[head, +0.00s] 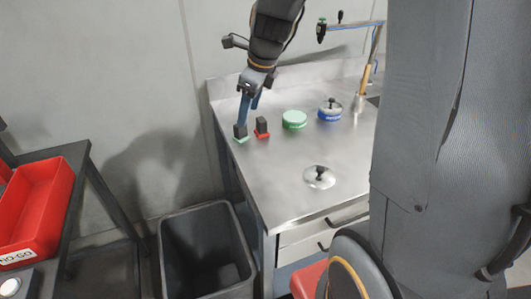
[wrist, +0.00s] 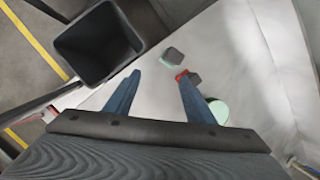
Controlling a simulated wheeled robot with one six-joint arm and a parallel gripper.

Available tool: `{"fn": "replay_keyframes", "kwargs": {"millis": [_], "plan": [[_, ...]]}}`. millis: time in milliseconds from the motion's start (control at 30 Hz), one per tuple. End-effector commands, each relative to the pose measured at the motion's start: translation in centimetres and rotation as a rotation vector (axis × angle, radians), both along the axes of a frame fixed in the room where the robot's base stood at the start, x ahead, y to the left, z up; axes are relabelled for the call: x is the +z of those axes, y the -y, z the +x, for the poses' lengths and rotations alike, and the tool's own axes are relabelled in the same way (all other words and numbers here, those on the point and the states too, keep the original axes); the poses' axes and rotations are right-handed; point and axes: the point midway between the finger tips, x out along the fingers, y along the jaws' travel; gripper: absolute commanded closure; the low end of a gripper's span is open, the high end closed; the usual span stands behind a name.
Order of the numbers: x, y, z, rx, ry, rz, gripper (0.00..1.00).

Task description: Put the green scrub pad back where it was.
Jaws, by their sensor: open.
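The green scrub pad (head: 241,138) has a dark block on top and a thin green base. It rests on the steel counter near its left edge. In the wrist view the pad (wrist: 173,56) lies beyond my fingertips, nearer the right one, with nothing gripping it. My gripper (head: 248,112) has blue fingers and hangs over that end of the counter. In the wrist view my gripper (wrist: 159,77) is spread open and empty. I cannot tell the exact height of the fingertips above the counter.
A similar red pad (head: 262,133) stands right beside the green one; my right fingertip overlaps it in the wrist view. A green round tub (head: 294,121), a blue lidded tub (head: 330,115) and a loose lid (head: 319,178) are on the counter (head: 275,185). A dark bin (head: 205,250) stands left.

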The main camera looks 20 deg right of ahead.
Motion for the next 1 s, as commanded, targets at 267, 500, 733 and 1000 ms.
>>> {"fn": "replay_keyframes", "kwargs": {"millis": [267,500,733,1000], "plan": [[-2.9,-0.9,-7.3,0.816,-0.001,-0.264,0.51],[-5.0,-1.3,-13.6,1.545,0.002,-0.425,0.51],[-6.4,-1.2,-18.1,2.098,0.021,-0.502,0.51],[-6.9,-1.2,-19.6,2.295,0.033,-0.518,0.51]]}}
